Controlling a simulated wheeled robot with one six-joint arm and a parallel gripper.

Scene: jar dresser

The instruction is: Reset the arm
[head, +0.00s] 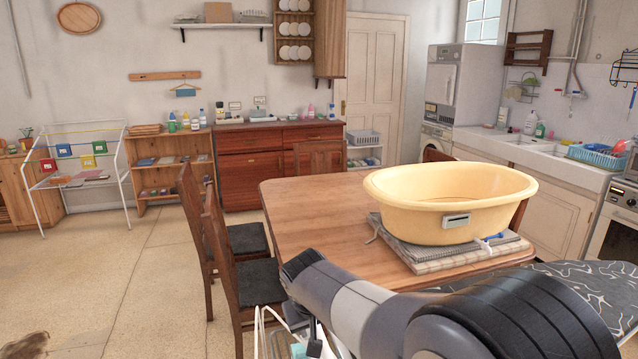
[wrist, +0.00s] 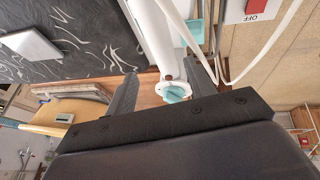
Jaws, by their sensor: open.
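My gripper (wrist: 162,72) shows in the wrist view with its two dark fingers spread apart. A white item with a teal part (wrist: 174,92) appears between or beyond the fingers; nothing shows the fingers pressed on it, and I cannot tell what it is. In the head view, my arm reaches across the bottom, in front of the wooden table (head: 310,200). My gripper is not clearly visible there.
A yellow tub (head: 440,226) sits on folded cloths (head: 455,264) on the table. A dark patterned board (head: 585,285) is close on the right and also shows in the wrist view (wrist: 85,45). Chairs (head: 240,290) stand at the table's left.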

